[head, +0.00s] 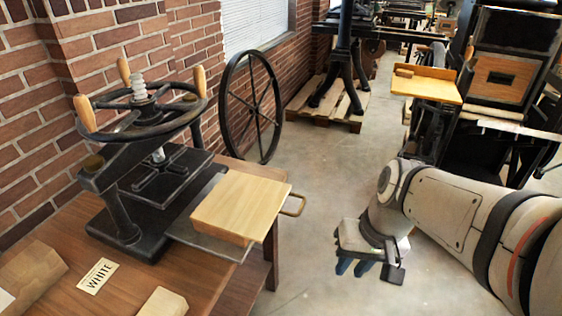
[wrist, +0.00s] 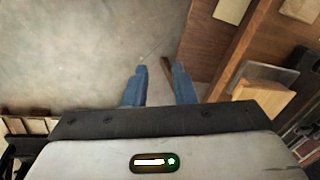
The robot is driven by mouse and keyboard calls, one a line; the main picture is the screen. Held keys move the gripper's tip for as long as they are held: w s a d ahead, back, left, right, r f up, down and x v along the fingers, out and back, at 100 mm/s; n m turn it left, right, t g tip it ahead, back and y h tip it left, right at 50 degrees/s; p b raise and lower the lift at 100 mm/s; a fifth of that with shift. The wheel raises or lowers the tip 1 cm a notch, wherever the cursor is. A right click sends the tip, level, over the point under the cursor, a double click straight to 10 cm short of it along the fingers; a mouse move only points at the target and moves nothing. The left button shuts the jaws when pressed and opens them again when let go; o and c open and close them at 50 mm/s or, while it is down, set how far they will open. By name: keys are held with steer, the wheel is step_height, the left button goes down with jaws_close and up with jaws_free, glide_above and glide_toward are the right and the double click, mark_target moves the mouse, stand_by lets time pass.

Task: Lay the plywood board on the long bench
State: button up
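The plywood board (head: 240,205) is a thick, pale square block. It lies flat on the grey metal plate (head: 215,245) that sticks out from the black hand press (head: 150,190). The board also shows in the wrist view (wrist: 265,100) at the right. The press stands on a brown wooden bench (head: 125,285) at the left; I cannot tell whether this is the long bench. My gripper (head: 355,267) has blue fingers, points down over the floor to the right of the bench, and is apart from the board. In the wrist view its fingers (wrist: 158,86) are spread with nothing held between them.
A label reading WHITE (head: 98,276) and paper packets (head: 163,302) lie on the bench. A spoked wheel (head: 252,107) stands by the brick wall. The concrete floor (head: 310,185) in the middle is clear.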

steer(key=w+a+f+g+y+b, duration=0.2)
steer(key=a+f+y+b, duration=0.2)
steer(key=a+f+y, duration=0.15)
steer(key=m+t+y+b, duration=0.4)
steer(key=t+y+b, duration=0.3)
steer(key=y+b, duration=0.15)
glide_toward(280, 203)
steer(key=s+f, duration=0.1)
steer(key=s, duration=0.2)
steer(key=x, duration=1)
steer(key=shift+w+r+t+y+p, duration=0.2)
steer(key=shift+r+t+y+p, duration=0.1)
steer(key=shift+p, duration=0.15)
jaws_close()
steer(key=shift+r+p, duration=0.35)
steer(key=shift+r, duration=1.15)
